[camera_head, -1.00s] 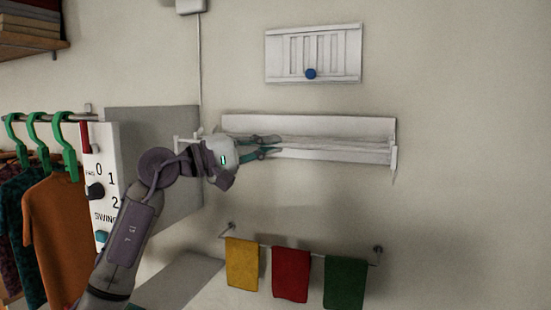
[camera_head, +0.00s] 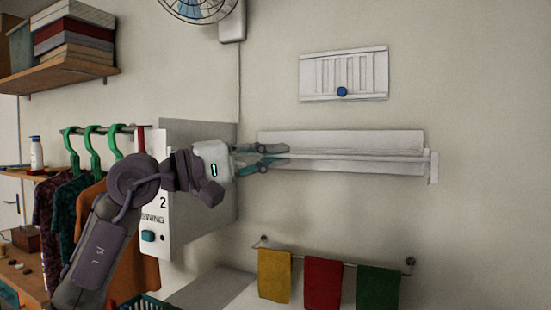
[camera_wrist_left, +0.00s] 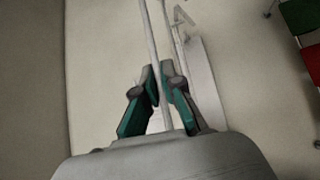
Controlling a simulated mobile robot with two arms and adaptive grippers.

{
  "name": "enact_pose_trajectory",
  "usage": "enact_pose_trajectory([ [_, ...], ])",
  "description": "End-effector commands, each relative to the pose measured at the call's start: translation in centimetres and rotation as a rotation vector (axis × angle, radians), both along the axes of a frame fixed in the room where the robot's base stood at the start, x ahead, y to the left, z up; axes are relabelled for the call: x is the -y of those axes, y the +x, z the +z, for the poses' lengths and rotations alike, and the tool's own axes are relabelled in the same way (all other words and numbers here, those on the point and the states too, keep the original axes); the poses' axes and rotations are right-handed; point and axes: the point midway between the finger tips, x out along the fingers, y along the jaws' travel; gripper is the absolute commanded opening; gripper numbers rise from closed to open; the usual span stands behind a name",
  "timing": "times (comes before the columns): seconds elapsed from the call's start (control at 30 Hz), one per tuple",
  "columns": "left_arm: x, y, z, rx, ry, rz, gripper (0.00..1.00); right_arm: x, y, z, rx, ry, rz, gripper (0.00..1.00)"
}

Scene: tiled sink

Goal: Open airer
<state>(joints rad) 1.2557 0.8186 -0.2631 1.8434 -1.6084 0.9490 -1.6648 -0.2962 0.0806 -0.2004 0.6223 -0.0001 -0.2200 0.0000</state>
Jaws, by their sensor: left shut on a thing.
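The airer (camera_head: 340,140) is a long white rack fixed to the wall, with a back board and a front rail. Its right end bracket (camera_head: 433,167) hangs in front of the wall. My left gripper (camera_head: 287,156) reaches in from the left at the airer's left part. In the left wrist view, its teal and grey fingers (camera_wrist_left: 160,80) are shut on a thin white rail of the airer (camera_wrist_left: 153,40). The fingers and wrist hide part of the rail's left end. My right gripper is not in view.
A white control box (camera_head: 195,200) with a knob stands behind my left arm. Clothes hang on green hangers (camera_head: 92,140) at the left. Below the airer, a towel bar holds yellow, red and green towels (camera_head: 322,284). A slatted white panel (camera_head: 343,74) is above it.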

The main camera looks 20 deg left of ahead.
Motion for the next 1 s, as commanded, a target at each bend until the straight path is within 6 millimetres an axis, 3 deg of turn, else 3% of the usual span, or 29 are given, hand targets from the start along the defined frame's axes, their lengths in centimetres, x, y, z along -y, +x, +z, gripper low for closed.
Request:
enact_pose_trajectory([
  [0.13,0.1,0.1,-0.2,-0.005,0.004,-0.002,0.0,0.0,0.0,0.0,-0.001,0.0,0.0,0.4],
  [0.3,0.1,0.1,-0.2,-0.003,0.003,-0.002,0.32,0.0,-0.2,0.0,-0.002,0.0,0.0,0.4],
  [0.33,0.1,0.1,-0.2,-0.003,0.003,-0.002,0.33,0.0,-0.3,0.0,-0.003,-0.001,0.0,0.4],
  [0.67,-0.2,-0.1,-0.1,0.0,0.0,0.001,0.33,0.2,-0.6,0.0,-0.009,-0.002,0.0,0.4],
  [1.0,-4.6,-4.1,-1.0,-0.003,0.003,0.005,0.33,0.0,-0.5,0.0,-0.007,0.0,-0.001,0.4],
])
